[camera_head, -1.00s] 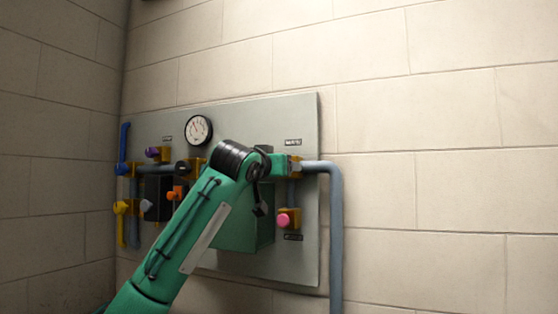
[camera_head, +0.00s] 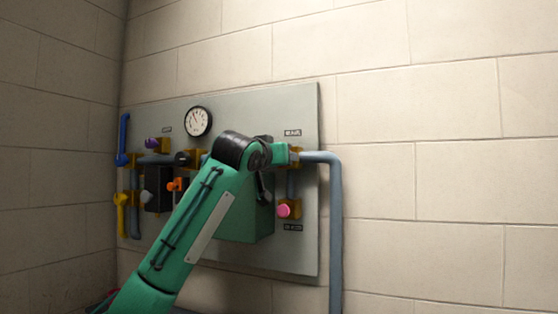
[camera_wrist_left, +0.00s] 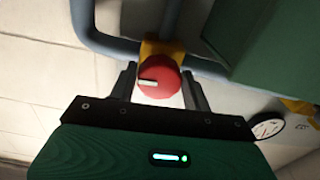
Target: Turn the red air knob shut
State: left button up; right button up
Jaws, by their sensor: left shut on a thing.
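The red knob (camera_wrist_left: 158,77) shows in the left wrist view on a yellow valve body, with a white mark on its face pointing left in the picture. My left gripper (camera_wrist_left: 160,84) has one finger on each side of it and is shut on it. In the head view my green left arm (camera_head: 190,235) reaches up to the panel and hides the red knob and the gripper's fingers. My right gripper is in neither view.
The grey panel (camera_head: 250,108) on the block wall carries a gauge (camera_head: 198,121), a pink knob (camera_head: 284,209), an orange knob (camera_head: 175,185), a purple knob (camera_head: 151,143), blue (camera_head: 123,138) and yellow (camera_head: 121,212) levers. A grey pipe (camera_head: 336,230) runs down at right.

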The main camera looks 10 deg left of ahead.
pick_arm(q)
jog(key=shift+d+r+n+b, duration=0.1)
jog(key=shift+n+b, duration=0.4)
jog(key=shift+n, duration=3.8)
jog(key=shift+d+r+n+b, duration=0.1)
jog(key=shift+n+b, duration=0.35)
jog(key=shift+n, duration=3.85)
jog(key=shift+f, duration=0.1)
jog(key=o, duration=1)
jog(key=shift+a, duration=0.1)
jog(key=shift+c, duration=0.2)
